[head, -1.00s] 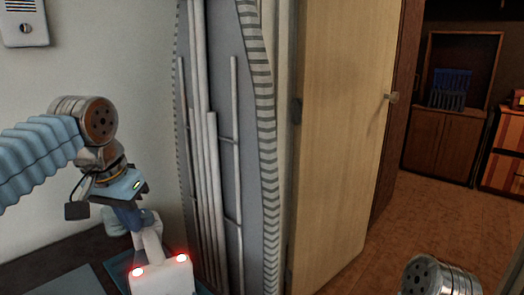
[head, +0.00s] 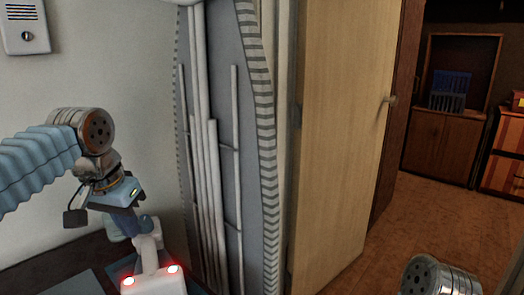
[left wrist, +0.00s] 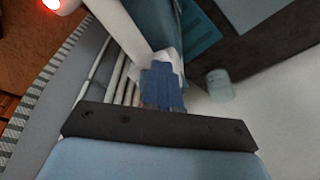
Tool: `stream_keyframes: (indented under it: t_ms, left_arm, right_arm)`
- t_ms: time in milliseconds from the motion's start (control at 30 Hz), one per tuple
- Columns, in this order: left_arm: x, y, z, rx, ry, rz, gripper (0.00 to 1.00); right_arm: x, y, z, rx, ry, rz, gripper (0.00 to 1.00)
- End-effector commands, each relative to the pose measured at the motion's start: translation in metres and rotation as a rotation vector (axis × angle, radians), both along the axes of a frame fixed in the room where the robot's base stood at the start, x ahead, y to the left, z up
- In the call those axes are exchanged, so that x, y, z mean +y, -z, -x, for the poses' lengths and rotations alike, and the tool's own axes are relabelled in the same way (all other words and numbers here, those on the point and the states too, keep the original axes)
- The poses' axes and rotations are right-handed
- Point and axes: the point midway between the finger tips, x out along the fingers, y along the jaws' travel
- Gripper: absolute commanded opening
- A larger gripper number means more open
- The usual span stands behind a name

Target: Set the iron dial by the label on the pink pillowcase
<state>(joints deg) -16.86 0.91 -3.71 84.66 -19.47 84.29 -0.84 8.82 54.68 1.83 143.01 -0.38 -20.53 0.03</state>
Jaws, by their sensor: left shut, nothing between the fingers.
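My left gripper (head: 133,222) is low at the left in the head view, its blue fingers pointing down. It is shut and holds nothing. In the left wrist view its blue fingers (left wrist: 162,86) show close together at the centre, with a white shape just beyond them. I see no iron, dial, pink pillowcase or label in either view. My right gripper is out of view; only a metal joint of my right arm shows at the lower right of the head view.
A grey board with a striped edge (head: 268,150) stands upright by the wall. A wooden door (head: 345,140) stands right of it. A white box (head: 25,27) hangs on the wall. A pale cylinder (left wrist: 219,86) stands on the surface. Brown floor lies beyond the door.

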Motion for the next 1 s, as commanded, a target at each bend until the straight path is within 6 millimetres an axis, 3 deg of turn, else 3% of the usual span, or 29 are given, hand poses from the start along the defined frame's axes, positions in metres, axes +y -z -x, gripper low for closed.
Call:
stream_keyframes:
  t_ms: [433,800,1000]
  left_arm:
    - [0.004,-0.002,0.007,-0.001,0.0,0.0,0.0]
    - [0.004,-0.048,0.006,-0.002,0.001,0.0,0.0]
    - [0.004,-0.06,0.007,0.0,0.0,0.0,0.0]
  right_arm:
    - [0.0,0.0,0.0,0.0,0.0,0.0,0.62]
    - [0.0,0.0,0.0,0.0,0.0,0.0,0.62]
    - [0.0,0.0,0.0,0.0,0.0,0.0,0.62]
